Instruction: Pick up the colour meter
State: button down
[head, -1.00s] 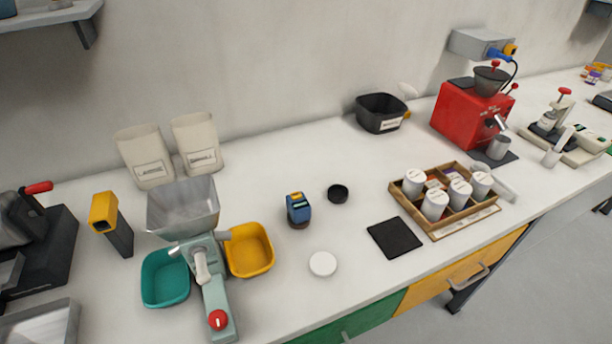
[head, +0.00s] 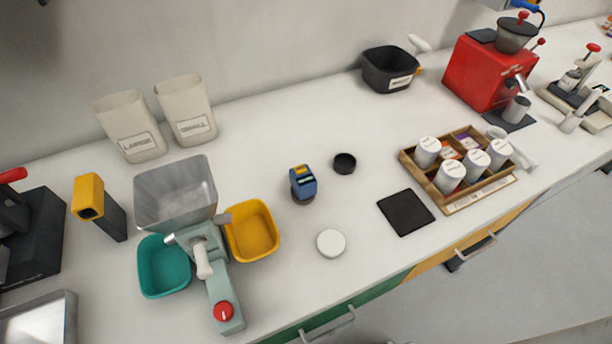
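A small blue handheld device (head: 302,184) with a yellow top and a dark base stands upright near the middle of the counter; it looks like the colour meter. A yellow-and-black handheld device (head: 100,207) stands further left; I cannot read a label on either. A small black round cup (head: 345,163) is just right of the blue device. A white round disc (head: 331,243) lies in front of it. My gripper is not in view.
Left of the blue device is a sorter with a metal hopper (head: 176,192), a yellow bin (head: 251,231) and a teal bin (head: 163,266). A black mat (head: 405,212) and a wooden tray (head: 465,205) of white canisters lie to the right.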

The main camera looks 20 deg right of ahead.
aim_at(304, 186)
jog(key=k+z, duration=0.2)
jog(key=z, duration=0.15)
jog(key=k+l+z, duration=0.1)
jog(key=z, duration=0.25)
jog(key=k+l+z, duration=0.15)
jog(key=k+z, duration=0.2)
jog(key=i, duration=0.05)
